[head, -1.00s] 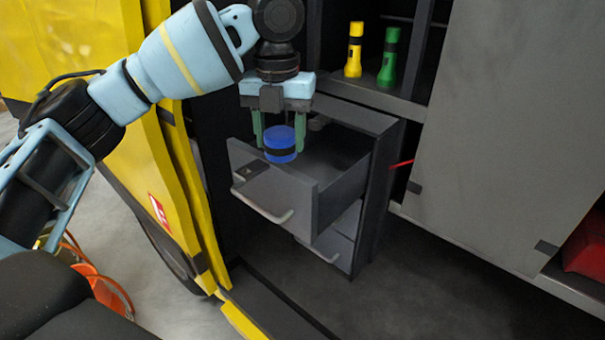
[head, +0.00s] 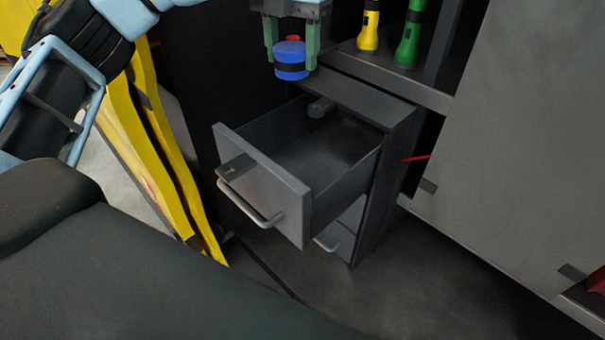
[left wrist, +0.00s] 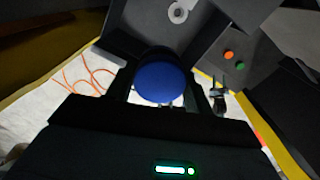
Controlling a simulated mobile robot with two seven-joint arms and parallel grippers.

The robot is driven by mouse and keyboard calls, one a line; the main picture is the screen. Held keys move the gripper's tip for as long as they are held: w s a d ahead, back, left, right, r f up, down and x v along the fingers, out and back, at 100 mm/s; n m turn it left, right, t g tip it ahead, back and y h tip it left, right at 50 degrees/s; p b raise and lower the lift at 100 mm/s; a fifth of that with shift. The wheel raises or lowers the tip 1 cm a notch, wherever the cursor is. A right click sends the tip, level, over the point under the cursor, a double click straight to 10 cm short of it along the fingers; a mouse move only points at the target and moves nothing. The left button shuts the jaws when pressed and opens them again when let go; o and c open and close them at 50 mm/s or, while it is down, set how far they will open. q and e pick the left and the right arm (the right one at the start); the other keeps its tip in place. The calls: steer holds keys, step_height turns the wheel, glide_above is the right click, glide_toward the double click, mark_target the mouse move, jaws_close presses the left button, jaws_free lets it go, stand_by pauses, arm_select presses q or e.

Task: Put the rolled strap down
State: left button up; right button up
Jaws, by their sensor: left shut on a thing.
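The rolled strap (head: 291,61) is a short blue roll with a black band round it. My left gripper (head: 291,66) is shut on it, one green finger on each side, and holds it in the air. In the head view it shows above the back left of an open grey drawer (head: 262,178). The left wrist view shows the blue end of the strap (left wrist: 160,82) between the dark fingers. My right gripper is not in view.
A small grey cylinder (head: 320,107) lies at the drawer's back; its floor is otherwise clear. A yellow flashlight (head: 369,25) and a green flashlight (head: 409,38) stand on a shelf to the right. A grey panel (head: 510,150) bounds the right side.

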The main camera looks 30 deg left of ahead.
arm_select(q)
step_height(320, 180, down, 28)
steer(key=shift+r, duration=0.2)
stand_by(0.6)
steer(key=shift+f, duration=0.1)
steer(key=shift+f, duration=0.1)
steer(key=o, duration=1.1)
step_height(320, 180, up, 12)
steer(key=shift+r+b, duration=0.2)
steer(key=shift+b, duration=0.15)
